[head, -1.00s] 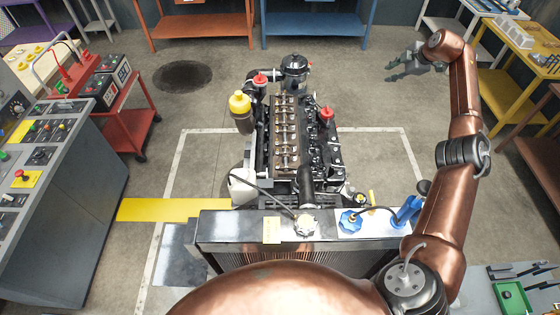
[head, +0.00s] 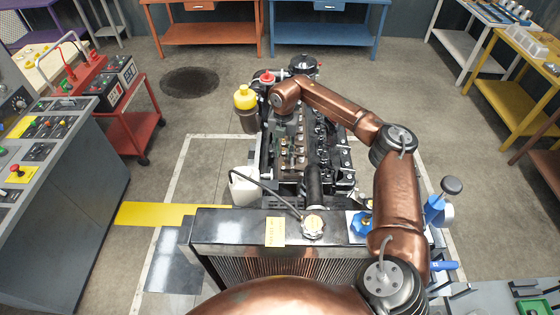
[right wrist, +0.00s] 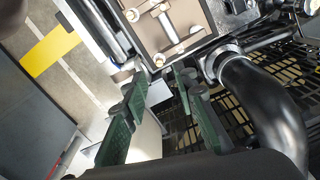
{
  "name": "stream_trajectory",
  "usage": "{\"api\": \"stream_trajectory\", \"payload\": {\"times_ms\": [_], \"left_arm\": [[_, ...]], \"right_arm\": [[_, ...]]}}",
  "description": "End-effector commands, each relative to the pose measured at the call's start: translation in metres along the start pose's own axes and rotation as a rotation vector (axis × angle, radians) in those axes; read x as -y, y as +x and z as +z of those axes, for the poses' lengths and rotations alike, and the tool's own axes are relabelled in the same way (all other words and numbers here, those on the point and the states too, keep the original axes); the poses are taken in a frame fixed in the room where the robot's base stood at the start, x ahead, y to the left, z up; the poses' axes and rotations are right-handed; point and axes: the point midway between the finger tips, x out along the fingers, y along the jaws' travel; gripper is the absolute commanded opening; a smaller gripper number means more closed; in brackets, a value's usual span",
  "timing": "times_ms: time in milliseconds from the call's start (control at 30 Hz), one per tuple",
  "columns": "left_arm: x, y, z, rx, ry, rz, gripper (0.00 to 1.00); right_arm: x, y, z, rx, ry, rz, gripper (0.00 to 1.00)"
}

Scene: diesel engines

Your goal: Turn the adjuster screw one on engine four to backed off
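The engine (head: 340,160) stands on the floor behind its radiator, with its top open and a row of rockers (head: 299,130) along it. The right wrist view shows the end of the rocker bay (right wrist: 190,15), with a shiny shaft (right wrist: 167,25) and several round screw or nut heads. I cannot tell which is adjuster screw one or how it is set. My right gripper (right wrist: 160,80) is open and empty, its green fingers apart just short of the bay's edge. In the head view my right arm reaches over the engine. My left gripper is not in view.
The radiator (head: 240,228) with a silver cap (head: 313,227) stands in front. A black hose (right wrist: 262,105) lies right of the fingers. A yellow-capped canister (head: 245,98) is at the engine's left. A control console (head: 60,190) and red battery cart (head: 130,130) stand left.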

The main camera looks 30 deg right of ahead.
Motion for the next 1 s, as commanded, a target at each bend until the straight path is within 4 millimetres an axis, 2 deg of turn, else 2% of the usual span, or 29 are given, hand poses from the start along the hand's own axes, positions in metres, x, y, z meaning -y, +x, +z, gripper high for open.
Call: {"api": "stream_trajectory", "payload": {"times_ms": [100,300,433,667,1000], "left_arm": [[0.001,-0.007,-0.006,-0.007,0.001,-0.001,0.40],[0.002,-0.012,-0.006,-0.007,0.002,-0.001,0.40],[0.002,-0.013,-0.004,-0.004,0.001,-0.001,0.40],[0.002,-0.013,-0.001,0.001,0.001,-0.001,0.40],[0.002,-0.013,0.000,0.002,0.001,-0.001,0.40]], "right_arm": [[-0.001,0.019,-0.001,-0.003,0.000,-0.001,0.26],[-0.002,0.043,-0.001,-0.002,0.000,0.003,0.26],[-0.002,0.049,-0.001,-0.001,0.000,0.003,0.26],[-0.002,0.050,0.000,0.000,0.001,0.003,0.26],[-0.002,0.050,0.000,0.000,0.001,0.004,0.04]]}}
